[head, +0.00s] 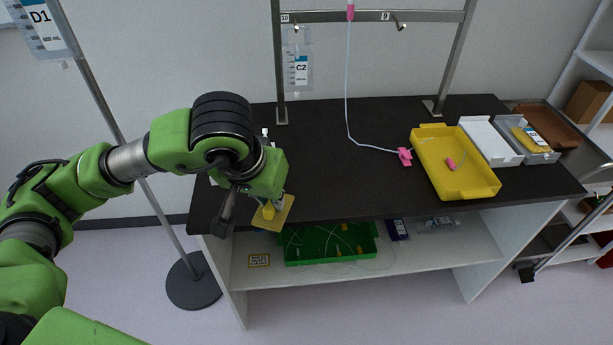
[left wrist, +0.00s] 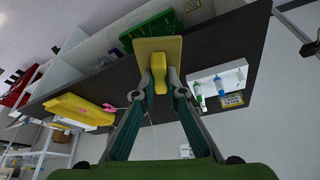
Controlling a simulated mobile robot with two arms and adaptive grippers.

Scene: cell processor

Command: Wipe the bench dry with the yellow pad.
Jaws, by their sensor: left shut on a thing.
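My left gripper (head: 269,203) is at the front left part of the dark bench top (head: 340,190). It is shut on the yellow handle of the yellow pad (head: 284,214). In the left wrist view, the fingers (left wrist: 159,88) close on the handle and the flat square pad (left wrist: 172,45) lies beyond them. The pad is near the bench's front edge; I cannot tell whether it touches the top. No wet patch can be made out on the bench, and my arm hides part of its left end. My right gripper is not in view.
A yellow tray (head: 432,160) stands at the right, beside white and grey trays. A pink clamp (head: 405,156) and thin tubing lie mid-bench under a metal rack. In the left wrist view, a white holder (left wrist: 235,70) with small bottles stands near the pad. A green tray (head: 328,257) is on the lower shelf.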

